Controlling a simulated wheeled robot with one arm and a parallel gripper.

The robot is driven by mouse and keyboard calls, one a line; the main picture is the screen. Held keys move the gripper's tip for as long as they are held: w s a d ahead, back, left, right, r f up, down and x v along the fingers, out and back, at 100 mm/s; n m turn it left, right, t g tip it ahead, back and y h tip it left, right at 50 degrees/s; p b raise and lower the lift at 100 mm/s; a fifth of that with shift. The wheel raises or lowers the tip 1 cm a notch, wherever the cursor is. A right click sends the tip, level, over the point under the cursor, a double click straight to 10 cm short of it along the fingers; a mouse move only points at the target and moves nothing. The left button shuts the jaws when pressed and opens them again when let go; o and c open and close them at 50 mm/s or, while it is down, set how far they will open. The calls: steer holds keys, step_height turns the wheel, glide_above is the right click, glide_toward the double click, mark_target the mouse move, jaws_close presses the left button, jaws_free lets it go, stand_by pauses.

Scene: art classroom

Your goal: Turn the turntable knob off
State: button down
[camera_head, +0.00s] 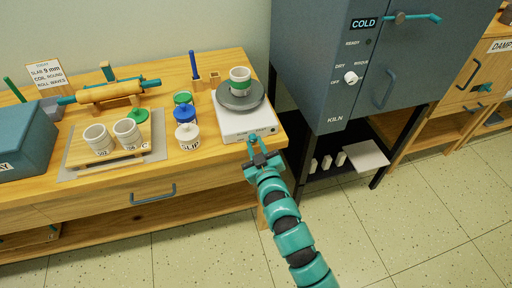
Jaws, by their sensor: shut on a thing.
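The turntable is a white box (232,127) at the right end of the wooden table. Its dark round wheel head (252,100) carries a white cup with a green band (240,80). My teal gripper (254,142) is at the front face of the box, near its right corner. It is shut on the turntable knob, which is mostly hidden by the fingers. I cannot tell which way the knob is turned.
Several jars, including a blue one (184,114), stand left of the turntable. Two cups (98,138) rest on a board farther left. The grey kiln (345,75) with its white knob (351,77) stands close on the right. The floor (180,260) in front is clear.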

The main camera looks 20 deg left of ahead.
steer(key=shift+n, duration=0.5)
steer(key=c, duration=1.5)
jaws_free()
steer(key=shift+c, duration=0.2)
steer(key=shift+s+d+f, duration=0.1)
steer(key=shift+s+d, duration=0.3)
steer(key=shift+s, duration=0.05)
steer(key=v, duration=1.6)
steer(key=shift+p, duration=0.3)
steer(key=shift+s, duration=0.1)
